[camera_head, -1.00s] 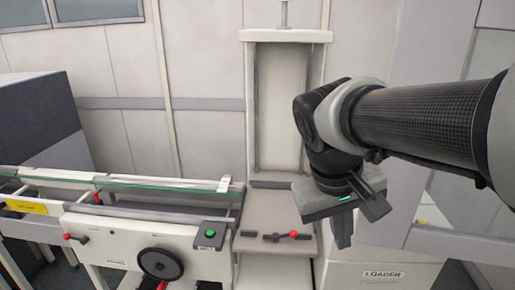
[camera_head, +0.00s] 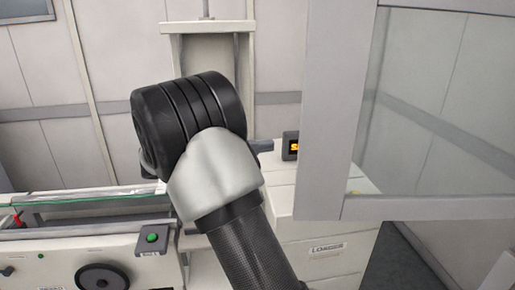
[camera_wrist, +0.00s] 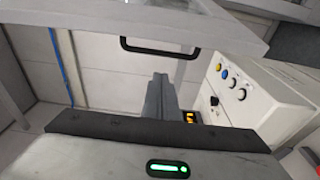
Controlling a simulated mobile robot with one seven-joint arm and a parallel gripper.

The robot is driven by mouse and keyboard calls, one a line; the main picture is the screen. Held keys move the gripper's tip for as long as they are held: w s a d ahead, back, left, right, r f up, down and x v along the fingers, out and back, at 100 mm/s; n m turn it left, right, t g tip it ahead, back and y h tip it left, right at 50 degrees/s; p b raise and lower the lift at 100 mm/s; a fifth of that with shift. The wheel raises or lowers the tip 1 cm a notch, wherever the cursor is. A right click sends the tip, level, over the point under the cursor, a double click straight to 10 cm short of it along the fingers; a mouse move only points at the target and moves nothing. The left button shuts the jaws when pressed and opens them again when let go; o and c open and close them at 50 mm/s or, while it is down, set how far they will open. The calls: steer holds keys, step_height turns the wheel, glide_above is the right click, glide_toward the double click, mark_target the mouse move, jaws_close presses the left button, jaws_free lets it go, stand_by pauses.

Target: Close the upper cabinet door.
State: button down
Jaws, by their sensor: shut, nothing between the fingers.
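The upper cabinet door (camera_head: 332,120) has a light grey frame and a clear glass pane. It fills the upper right of the head view and appears swung out from the cabinet; I cannot tell the exact angle. In the wrist view a framed glass panel, apparently this door (camera_wrist: 235,35), crosses the top, with a black bar handle (camera_wrist: 160,50) on it. My gripper (camera_wrist: 160,88) is shut and empty, its grey fingers pointing toward the space below the handle, with no clear contact. In the head view my arm hides most of the gripper.
A white LOADER cabinet (camera_head: 320,240) stands below the door, with a small dark display (camera_head: 290,146) on top. A white control box (camera_wrist: 245,90) with knobs is right in the wrist view. A conveyor (camera_head: 75,240) with a green button is at left.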

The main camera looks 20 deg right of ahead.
steer(key=s+d+p, duration=0.1)
steer(key=s+d, duration=0.3)
steer(key=d, duration=0.1)
steer(key=shift+s, duration=0.2)
stand_by(0.5)
